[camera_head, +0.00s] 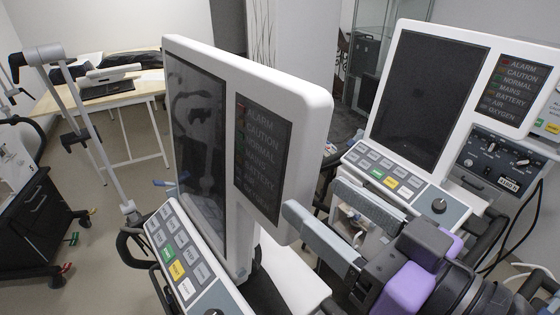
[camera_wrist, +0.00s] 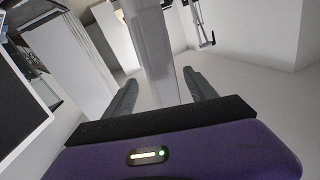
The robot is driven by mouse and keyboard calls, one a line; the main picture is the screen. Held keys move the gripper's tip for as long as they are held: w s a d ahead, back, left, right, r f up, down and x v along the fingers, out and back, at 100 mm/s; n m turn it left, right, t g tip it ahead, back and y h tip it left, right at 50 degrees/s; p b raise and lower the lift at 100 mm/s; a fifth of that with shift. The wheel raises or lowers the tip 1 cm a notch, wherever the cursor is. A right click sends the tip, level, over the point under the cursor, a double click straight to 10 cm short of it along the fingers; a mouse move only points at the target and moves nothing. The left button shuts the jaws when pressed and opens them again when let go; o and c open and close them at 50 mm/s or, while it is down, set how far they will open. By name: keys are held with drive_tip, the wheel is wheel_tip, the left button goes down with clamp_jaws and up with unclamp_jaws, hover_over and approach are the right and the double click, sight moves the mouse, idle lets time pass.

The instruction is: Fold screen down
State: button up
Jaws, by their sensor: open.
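The near ventilator's screen (camera_head: 205,135) stands upright, tilted slightly, in a white housing above its keypad (camera_head: 180,262). A second ventilator's screen (camera_head: 428,95) stands upright at right. My gripper (camera_head: 314,199) is open at the near screen's lower right edge. The nearer finger overlaps the housing's edge in the picture; the other finger is to its right. In the wrist view a white upright edge (camera_wrist: 155,50), apparently the housing's side, runs between the two fingers (camera_wrist: 160,90). I cannot tell whether either finger touches it.
The second ventilator's keypad (camera_head: 400,185) and knob panel (camera_head: 497,160) are close to my arm at right. A table (camera_head: 152,88) with a flat device stands at back left. A jointed support arm (camera_head: 85,120) rises at left. Floor shows between them.

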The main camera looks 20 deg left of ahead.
sight(286, 172)
drive_tip(key=shift+w+a+r, duration=0.1)
drive_tip(key=shift+a+r, duration=0.05)
drive_tip(key=shift+a, duration=0.2)
drive_tip(key=p+x, duration=0.2)
drive_tip(key=x, duration=0.3)
drive_tip(key=shift+w+a, duration=0.2)
drive_tip(key=shift+a, duration=0.15)
drive_tip(key=shift+w+a, duration=0.35)
drive_tip(key=shift+a, duration=0.25)
clamp_jaws()
